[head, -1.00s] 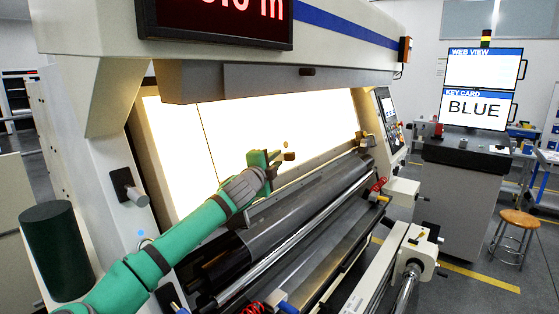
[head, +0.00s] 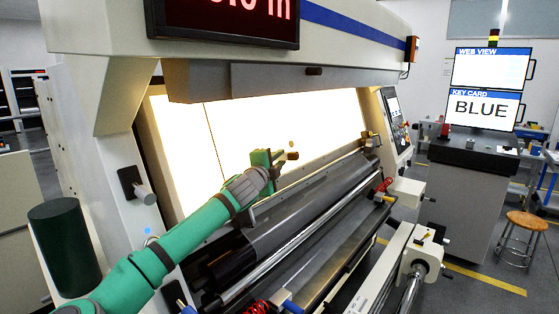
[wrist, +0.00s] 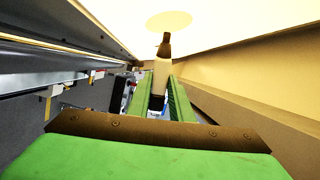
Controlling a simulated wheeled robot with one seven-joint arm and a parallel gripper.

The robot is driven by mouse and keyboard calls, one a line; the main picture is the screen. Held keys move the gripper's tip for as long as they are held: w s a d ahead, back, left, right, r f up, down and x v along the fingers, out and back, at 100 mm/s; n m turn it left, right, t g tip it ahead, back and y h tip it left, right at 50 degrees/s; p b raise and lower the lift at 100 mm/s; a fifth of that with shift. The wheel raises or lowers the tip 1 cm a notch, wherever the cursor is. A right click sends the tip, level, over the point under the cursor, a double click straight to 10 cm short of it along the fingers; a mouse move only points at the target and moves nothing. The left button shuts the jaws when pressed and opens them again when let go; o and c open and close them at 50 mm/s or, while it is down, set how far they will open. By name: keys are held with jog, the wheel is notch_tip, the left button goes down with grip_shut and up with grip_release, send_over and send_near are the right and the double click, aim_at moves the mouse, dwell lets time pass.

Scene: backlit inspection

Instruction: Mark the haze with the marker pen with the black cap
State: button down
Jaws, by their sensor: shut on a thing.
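The haze (wrist: 183,21) is a pale yellow oval on the bright backlit web, at the top of the wrist view. In the head view it is a small tan spot (head: 291,144) just above the pen's end. My gripper (wrist: 167,98) has its green fingers closed around a marker pen (wrist: 160,76) with a pale body. The pen's dark end points up at the lower edge of the haze; I cannot tell whether it touches the web. In the head view my gripper (head: 275,160) is in front of the lit panel, and the pen is mostly hidden.
The lit web (head: 335,120) fills the machine's opening, with a thin dark vertical line at left. A ledge and dark rollers (head: 300,222) run below my gripper. A grey hood (head: 275,80) overhangs above. A monitor (head: 486,107) reading BLUE stands at right, near a stool (head: 523,228).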

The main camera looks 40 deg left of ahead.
aim_at(296, 154)
jog(key=shift+a+f, duration=0.15)
jog(key=shift+a, duration=0.35)
dwell(0.3)
dwell(0.4)
jog(key=shift+s+d+r, duration=0.1)
jog(key=shift+d+r, duration=0.25)
jog(key=shift+d, duration=0.75)
jog(key=shift+d+r, duration=0.4)
jog(key=shift+d, duration=0.75)
jog(key=shift+s+d+r, duration=0.1)
jog(key=shift+d+r, duration=0.25)
jog(key=shift+d, duration=0.75)
jog(key=shift+a, duration=0.1)
